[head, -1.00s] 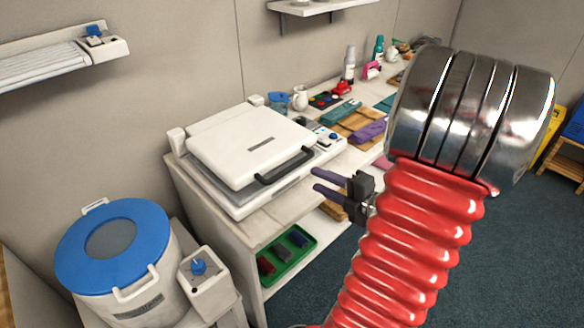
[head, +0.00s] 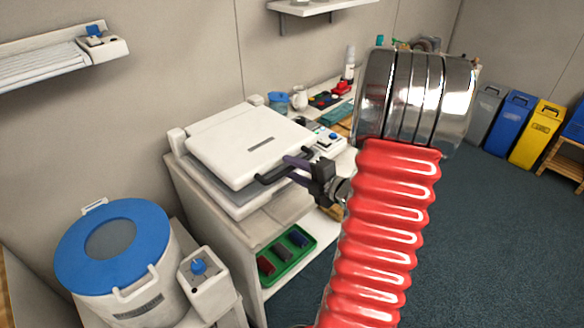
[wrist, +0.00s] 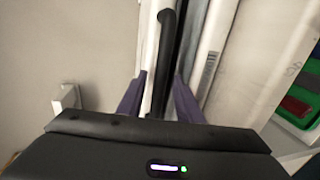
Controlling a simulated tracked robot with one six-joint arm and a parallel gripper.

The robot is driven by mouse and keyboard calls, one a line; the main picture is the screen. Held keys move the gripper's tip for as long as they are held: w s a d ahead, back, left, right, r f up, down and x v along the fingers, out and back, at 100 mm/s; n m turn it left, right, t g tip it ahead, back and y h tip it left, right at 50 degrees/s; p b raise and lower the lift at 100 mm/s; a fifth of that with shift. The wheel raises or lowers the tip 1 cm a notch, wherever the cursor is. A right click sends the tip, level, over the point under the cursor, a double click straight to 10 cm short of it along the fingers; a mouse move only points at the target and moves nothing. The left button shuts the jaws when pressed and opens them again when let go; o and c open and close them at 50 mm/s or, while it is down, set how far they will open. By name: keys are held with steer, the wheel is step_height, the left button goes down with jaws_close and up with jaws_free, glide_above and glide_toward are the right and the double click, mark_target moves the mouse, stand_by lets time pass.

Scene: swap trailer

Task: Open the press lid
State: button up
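The press (head: 228,200) is white and stands on a bench, its lid (head: 235,140) down. A black bar handle (head: 268,179) runs along the lid's front edge. My gripper (head: 290,168) has purple fingers and is at the right part of the handle. In the wrist view my gripper (wrist: 160,78) has its fingers apart, with the black handle (wrist: 167,35) in line with the gap between them. I cannot tell whether either finger touches it. My arm's red sleeve hides part of the bench to the right.
A control box (head: 328,140) sits at the press's right side. A blue-lidded drum (head: 125,280) stands front left. A green tray (head: 287,270) lies on the shelf below. Bins (head: 508,120) stand far right, with open floor before them.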

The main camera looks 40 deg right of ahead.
steer(key=shift+w+f, duration=0.1)
steer(key=shift+w, duration=0.3)
jaws_close()
steer(key=shift+d, duration=0.1)
stand_by(0.4)
